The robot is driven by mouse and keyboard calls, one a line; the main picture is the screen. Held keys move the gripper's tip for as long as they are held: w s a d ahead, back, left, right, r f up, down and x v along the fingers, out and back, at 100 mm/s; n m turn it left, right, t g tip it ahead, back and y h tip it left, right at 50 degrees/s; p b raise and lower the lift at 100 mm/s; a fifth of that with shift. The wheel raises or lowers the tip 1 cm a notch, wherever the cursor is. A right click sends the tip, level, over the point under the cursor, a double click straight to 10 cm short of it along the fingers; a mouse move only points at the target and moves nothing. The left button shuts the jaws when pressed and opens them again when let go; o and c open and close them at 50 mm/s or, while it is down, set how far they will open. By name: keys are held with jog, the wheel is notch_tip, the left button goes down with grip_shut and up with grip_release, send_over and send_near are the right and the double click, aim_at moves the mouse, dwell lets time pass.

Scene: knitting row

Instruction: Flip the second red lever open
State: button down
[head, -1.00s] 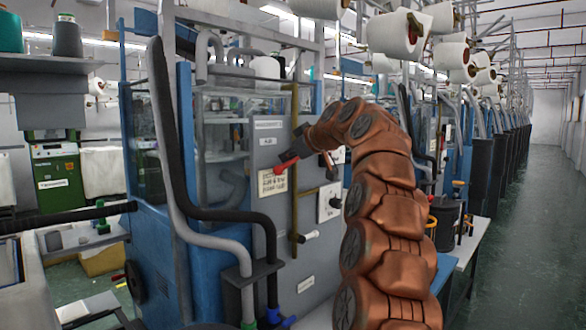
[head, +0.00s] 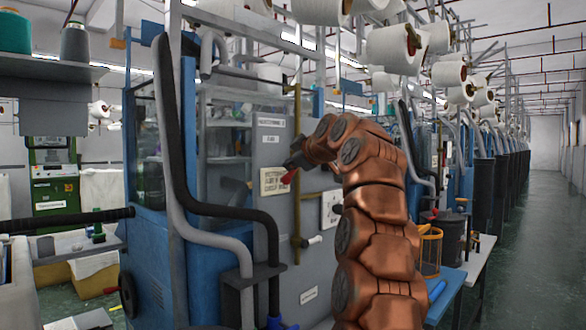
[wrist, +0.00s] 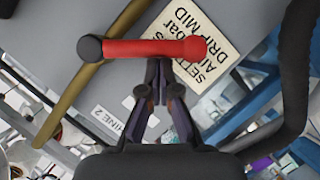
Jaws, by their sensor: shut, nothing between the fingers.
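A red lever (wrist: 155,48) lies across the upper middle of the wrist view, with a dark round pivot at its left end. In the head view only a small red part of the lever (head: 289,177) shows, against the grey machine panel; my gripper hides the rest. My gripper (wrist: 158,72) is shut and empty, its fingertips right at the lever's lower edge near the middle. I cannot tell whether they touch it. My gripper also shows in the head view (head: 290,164), just above the visible red part.
A cream printed sign (wrist: 190,45) lies behind the lever. A brass-coloured pipe (head: 297,215) runs down the panel beside it. Thick black and grey hoses (head: 215,213) stand left of the panel. A clear aisle (head: 520,240) runs along the right.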

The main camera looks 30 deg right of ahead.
jog(key=shift+w+d+f+n+t+h+b, duration=0.1)
jog(key=shift+d+f+n+t+h+b, duration=0.15)
jog(key=shift+f+n+b, duration=0.5)
jog(key=shift+w+d+f+n+t+h+b, duration=0.15)
jog(key=shift+f+t+b, duration=0.1)
jog(key=shift+b, duration=0.85)
jog(key=shift+s+d+f+n+b, duration=0.15)
jog(key=shift+n+b, duration=0.15)
jog(key=shift+b, duration=0.2)
jog(key=shift+d+f+n+t+h+b, duration=0.3)
jog(key=shift+n+t+b, duration=0.1)
jog(key=shift+n+b, duration=0.1)
jog(key=shift+d+f, duration=0.1)
jog(key=shift+w+d+f, duration=0.25)
jog(key=shift+d+f, duration=0.05)
jog(key=shift+d, duration=0.2)
jog(key=shift+w+d+f, duration=0.25)
jog(key=shift+d+f, duration=0.05)
jog(key=shift+d, duration=0.15)
jog(key=shift+d+f, duration=0.15)
